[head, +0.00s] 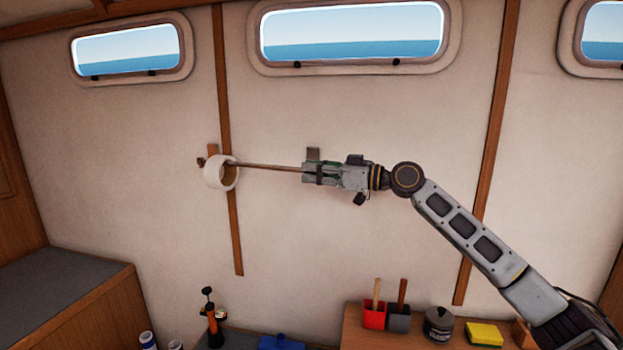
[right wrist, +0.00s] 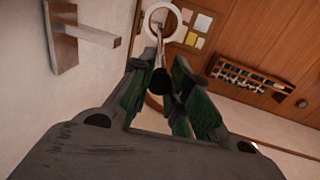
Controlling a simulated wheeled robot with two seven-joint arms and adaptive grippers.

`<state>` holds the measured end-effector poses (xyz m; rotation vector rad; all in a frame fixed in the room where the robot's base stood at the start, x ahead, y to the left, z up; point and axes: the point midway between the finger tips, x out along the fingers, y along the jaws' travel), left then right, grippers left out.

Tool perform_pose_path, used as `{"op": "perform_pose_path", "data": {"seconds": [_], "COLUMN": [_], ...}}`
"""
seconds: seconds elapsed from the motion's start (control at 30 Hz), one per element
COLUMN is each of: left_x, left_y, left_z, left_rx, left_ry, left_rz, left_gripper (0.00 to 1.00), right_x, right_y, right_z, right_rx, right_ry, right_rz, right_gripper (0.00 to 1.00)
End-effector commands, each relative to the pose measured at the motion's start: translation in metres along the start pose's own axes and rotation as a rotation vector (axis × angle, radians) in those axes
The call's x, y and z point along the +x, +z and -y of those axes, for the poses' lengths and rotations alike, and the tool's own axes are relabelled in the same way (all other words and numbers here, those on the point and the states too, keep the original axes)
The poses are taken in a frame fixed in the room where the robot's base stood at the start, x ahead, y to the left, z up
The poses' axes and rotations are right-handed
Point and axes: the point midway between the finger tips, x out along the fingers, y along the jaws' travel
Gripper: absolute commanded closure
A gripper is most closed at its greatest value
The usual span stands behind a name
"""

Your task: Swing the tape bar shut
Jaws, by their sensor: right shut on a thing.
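The tape bar (head: 270,167) is a thin brown rod running across in front of the pale wall, from a wooden mount (head: 212,152) at the left. A white tape roll (head: 209,174) hangs around the bar near that mount; it also shows in the right wrist view (right wrist: 147,22). My right gripper (head: 308,171) is shut on the bar's free end, which has a dark knob (right wrist: 160,82) between the green finger pads. A wooden bracket (head: 313,153) on the wall shows behind the gripper. In the right wrist view the bracket (right wrist: 90,33) stands apart from the bar, to its left. My left gripper is out of view.
Below stand a red holder (head: 374,318), a grey holder (head: 398,320), a dark jar (head: 438,325) and a yellow block (head: 483,335) on a wooden shelf. A dark-topped counter (head: 65,285) is at lower left. The wall around the bar is otherwise mostly clear.

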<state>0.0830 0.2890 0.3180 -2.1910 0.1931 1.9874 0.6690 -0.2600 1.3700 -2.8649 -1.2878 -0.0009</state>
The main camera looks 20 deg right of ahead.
Motion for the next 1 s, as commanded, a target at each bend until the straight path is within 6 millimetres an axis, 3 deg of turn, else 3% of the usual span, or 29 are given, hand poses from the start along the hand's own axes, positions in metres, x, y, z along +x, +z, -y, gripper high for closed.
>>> {"op": "perform_pose_path", "data": {"seconds": [0.13, 0.73, 0.77, 0.93, 1.0], "left_x": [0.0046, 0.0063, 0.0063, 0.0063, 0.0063], "left_y": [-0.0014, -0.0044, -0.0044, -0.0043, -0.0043], "left_z": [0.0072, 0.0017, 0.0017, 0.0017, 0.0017], "left_rx": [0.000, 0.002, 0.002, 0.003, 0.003], "left_ry": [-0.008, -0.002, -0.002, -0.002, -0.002], "left_rz": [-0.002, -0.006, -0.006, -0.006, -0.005], "left_gripper": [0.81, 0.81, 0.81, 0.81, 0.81], "right_x": [0.0002, 0.0000, 0.0000, -0.0001, -0.0001], "right_y": [0.0027, 0.0022, 0.0022, 0.0015, 0.0012], "right_z": [-0.0048, -0.0078, -0.0077, -0.0077, -0.0077], "right_rx": [0.001, 0.001, 0.001, 0.001, 0.001], "right_ry": [-0.010, -0.019, -0.019, -0.019, -0.019], "right_rz": [0.003, 0.004, 0.004, 0.003, 0.003], "right_gripper": [1.00, 1.00, 0.80, 0.58, 0.58]}}
